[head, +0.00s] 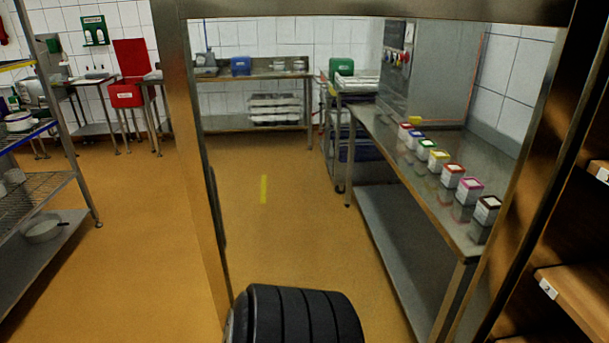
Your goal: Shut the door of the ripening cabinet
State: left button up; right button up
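The cabinet door (190,150) fills the middle of the head view. It has a steel frame around a clear pane, and the room shows through it. A long dark handle (216,210) runs along its left upright. The door stands open, swung out from the ripening cabinet, whose wooden shelves (575,295) with small white labels show at the right edge. A black ribbed, rounded shape covers the foot of the door at bottom centre; I cannot tell whether it touches the door. Neither gripper can be made out in this view.
Through the pane, a steel table (400,165) carries a row of small colour-topped boxes (440,158). A back table (265,75) stands by the tiled wall. A wire rack (45,185) stands at left. Ochre floor (140,220) is clear left of the door.

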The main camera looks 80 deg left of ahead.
aim_at(581, 24)
jog(key=k+j+z, duration=0.2)
jog(key=k+j, duration=0.3)
jog(key=k+j+z, duration=0.15)
jog(key=k+j, duration=0.35)
jog(key=k+j+z, duration=0.2)
jog(key=k+j, duration=0.2)
jog(key=k, duration=0.2)
jog(key=k+j+z, duration=0.1)
jog(key=j, duration=0.3)
jog(key=k+j+z, duration=0.1)
jog(key=j, duration=0.25)
jog(key=k+j+z, duration=0.1)
jog(key=j, duration=0.3)
jog(key=k+j+z, duration=0.1)
jog(key=k+j, duration=0.2)
jog(key=i+j, duration=0.1)
jog(key=j, duration=0.55)
jog(key=j+z, duration=0.15)
jog(key=j, duration=0.5)
jog(key=k+z, duration=0.2)
jog(key=k+j, duration=0.05)
jog(key=k, duration=0.05)
